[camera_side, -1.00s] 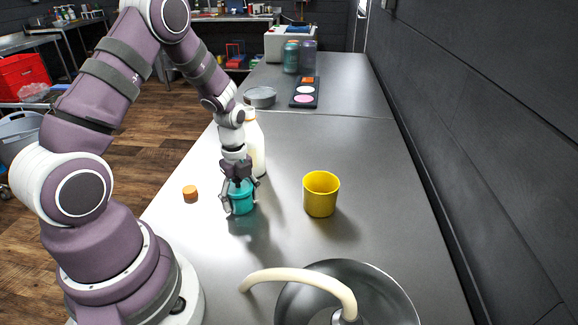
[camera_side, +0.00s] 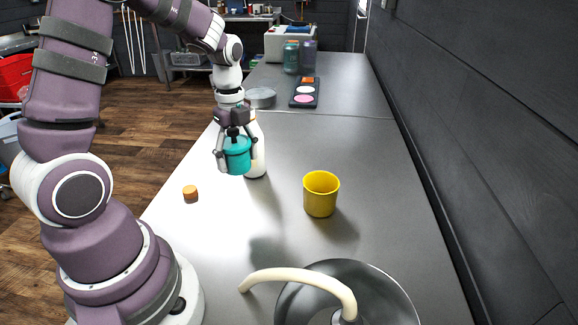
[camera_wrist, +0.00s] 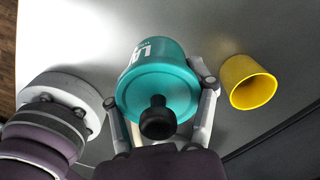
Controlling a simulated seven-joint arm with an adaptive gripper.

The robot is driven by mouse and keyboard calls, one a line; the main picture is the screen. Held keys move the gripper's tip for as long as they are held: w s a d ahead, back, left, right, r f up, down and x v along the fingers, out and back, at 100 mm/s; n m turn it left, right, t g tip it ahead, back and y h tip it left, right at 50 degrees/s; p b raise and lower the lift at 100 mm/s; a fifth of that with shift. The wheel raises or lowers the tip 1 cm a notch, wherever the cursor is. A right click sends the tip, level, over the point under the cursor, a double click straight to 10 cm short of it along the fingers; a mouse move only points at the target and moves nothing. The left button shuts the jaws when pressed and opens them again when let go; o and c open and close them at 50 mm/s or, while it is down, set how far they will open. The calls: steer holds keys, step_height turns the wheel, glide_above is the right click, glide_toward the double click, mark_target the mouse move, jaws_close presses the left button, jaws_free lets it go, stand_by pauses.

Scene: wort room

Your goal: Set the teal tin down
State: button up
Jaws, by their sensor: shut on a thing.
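The teal tin (camera_side: 237,158) is held between the fingers of my gripper (camera_side: 236,150) and hangs upright above the counter. In the side view it overlaps part of a white bottle (camera_side: 257,150) standing behind it. In the wrist view the teal tin (camera_wrist: 158,75) fills the middle, with a dark knob on its lid and part of white lettering on its side. The gripper fingers (camera_wrist: 160,95) lie along both of its sides. The tin's shadow falls on the grey counter (camera_side: 290,140), apart from the tin.
A yellow cup (camera_side: 321,195) stands to the right, also in the wrist view (camera_wrist: 243,85). An orange cork (camera_side: 190,193) lies near the left edge. A metal bowl (camera_side: 390,290) with a cream hose (camera_side: 300,275) is in front. A dark tray (camera_side: 305,93) lies farther back. The middle is clear.

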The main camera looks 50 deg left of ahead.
steer(key=w+d+r+n, duration=0.1)
steer(key=n, duration=0.1)
steer(key=w+d+r+n, duration=0.1)
steer(key=d+n, duration=0.1)
steer(key=n, duration=0.1)
steer(key=w+d+r+n, duration=0.1)
steer(key=n, duration=0.2)
steer(key=shift+w+d+r, duration=0.25)
steer(key=shift+w+d, duration=0.15)
steer(key=w+d+r+n, duration=0.25)
steer(key=d+n, duration=0.25)
steer(key=n, duration=0.7)
glide_above(288, 224)
step_height(288, 224, down, 8)
step_height(288, 224, down, 8)
steer(key=shift+r, duration=0.15)
steer(key=o, duration=1.2)
steer(key=shift+r, duration=0.1)
